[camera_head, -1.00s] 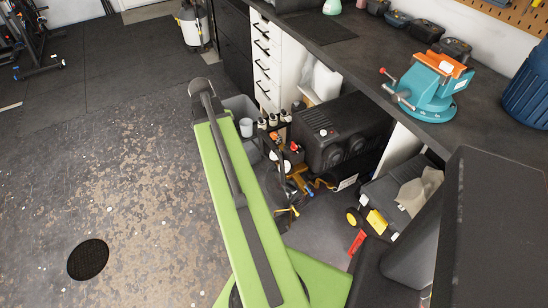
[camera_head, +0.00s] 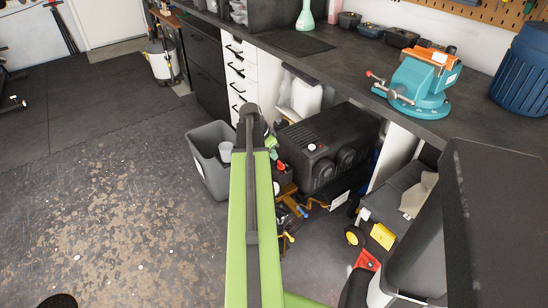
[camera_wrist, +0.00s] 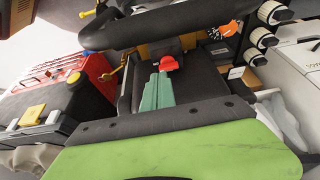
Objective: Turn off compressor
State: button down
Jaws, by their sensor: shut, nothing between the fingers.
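The compressor (camera_head: 335,135) looks to be the black boxy machine with round vents on the floor under the bench. In the wrist view a red knob (camera_wrist: 169,63) stands up in front of a dark housing. My gripper (camera_wrist: 162,76) shows there as two teal fingers, shut and empty, with their tips close below the red knob. I cannot tell whether they touch it. In the head view my arm runs forward to the left side of the compressor, and the gripper is mostly hidden behind the arm's end.
A grey bin (camera_head: 211,160) stands left of my arm. The workbench (camera_head: 345,65) carries a teal vise (camera_head: 416,85) above the compressor. A black case (camera_head: 385,190) lies to the right. In the wrist view a red toolbox (camera_wrist: 62,80) is at left. Open floor lies at left.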

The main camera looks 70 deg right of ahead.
aim_at(281, 166)
jog(key=b+x, duration=0.6)
jog(key=x, duration=0.1)
jog(key=shift+w+f, duration=0.15)
jog(key=shift+f, duration=0.15)
jog(key=shift+d+f+b, duration=0.2)
jog(key=shift+f+b, duration=0.15)
jog(key=shift+r, duration=0.1)
